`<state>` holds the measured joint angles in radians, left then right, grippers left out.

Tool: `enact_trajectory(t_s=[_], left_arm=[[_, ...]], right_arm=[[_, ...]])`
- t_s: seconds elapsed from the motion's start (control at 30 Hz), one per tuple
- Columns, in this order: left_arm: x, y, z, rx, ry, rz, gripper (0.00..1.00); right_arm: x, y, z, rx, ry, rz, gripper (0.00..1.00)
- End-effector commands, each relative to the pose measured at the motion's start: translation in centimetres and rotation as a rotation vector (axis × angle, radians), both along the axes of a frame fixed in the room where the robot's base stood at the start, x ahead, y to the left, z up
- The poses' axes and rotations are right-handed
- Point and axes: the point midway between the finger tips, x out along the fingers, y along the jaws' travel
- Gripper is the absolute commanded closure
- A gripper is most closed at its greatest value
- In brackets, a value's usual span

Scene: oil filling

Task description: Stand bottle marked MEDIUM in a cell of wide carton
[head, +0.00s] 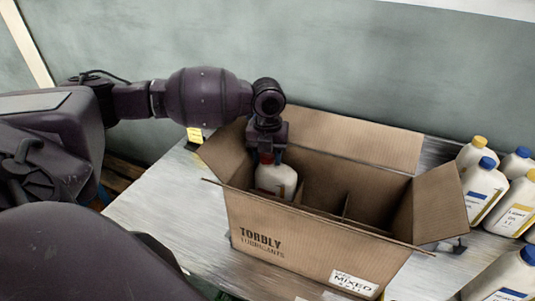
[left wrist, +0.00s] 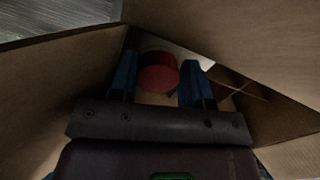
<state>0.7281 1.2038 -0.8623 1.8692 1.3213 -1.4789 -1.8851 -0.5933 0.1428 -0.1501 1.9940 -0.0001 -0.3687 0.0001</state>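The wide carton (head: 318,238), brown cardboard with open flaps, stands on the metal table. My right gripper is out of view.
Several white bottles with yellow caps (head: 480,141) and blue caps (head: 487,162) stand on the table right of the carton. The carton's right flap (head: 440,203) leans out near them. A wall is behind.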

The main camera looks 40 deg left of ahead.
Motion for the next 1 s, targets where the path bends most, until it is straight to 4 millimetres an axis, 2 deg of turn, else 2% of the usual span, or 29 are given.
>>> enact_trajectory(t_s=[0.03,0.13,0.57,0.77,1.0], left_arm=[[0.0,0.1,0.1,0.001,0.000,0.001,0.46],[0.0,0.1,0.0,0.002,0.000,0.001,0.31],[-0.2,0.2,0.1,0.004,0.007,0.003,0.31],[0.0,0.2,2.7,0.005,0.001,0.003,0.31],[0.1,0.1,7.3,0.004,-0.003,0.001,0.31]], right_arm=[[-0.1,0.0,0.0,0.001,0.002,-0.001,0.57],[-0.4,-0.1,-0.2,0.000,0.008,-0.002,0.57],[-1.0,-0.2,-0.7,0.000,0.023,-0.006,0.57],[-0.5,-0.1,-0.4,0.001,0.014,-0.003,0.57],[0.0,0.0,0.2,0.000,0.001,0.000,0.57]])
